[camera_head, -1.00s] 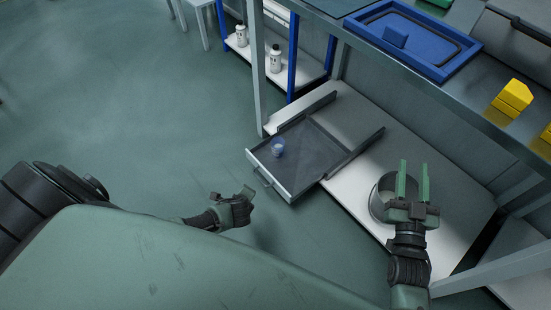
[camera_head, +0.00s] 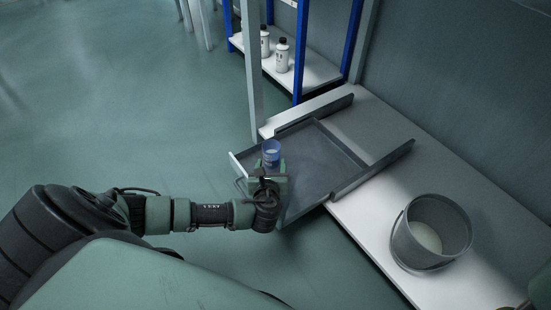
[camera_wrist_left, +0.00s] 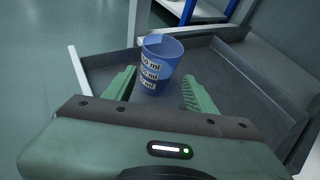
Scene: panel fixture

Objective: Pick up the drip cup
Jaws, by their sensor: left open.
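The drip cup (camera_head: 271,149) is a small translucent blue cup with printed ml marks. It stands upright in the grey open drawer (camera_head: 318,160), near its front. My left gripper (camera_head: 269,167) reaches over the drawer front at the cup. In the left wrist view, the open fingers (camera_wrist_left: 160,73) lie on either side of the cup (camera_wrist_left: 160,58), with visible gaps on both sides.
A grey bucket (camera_head: 432,234) with pale contents stands on the white shelf (camera_head: 372,214) right of the drawer. Two white bottles (camera_head: 281,56) stand on a lower shelf behind, by blue posts (camera_head: 300,50). The drawer is otherwise empty. Open floor lies to the left.

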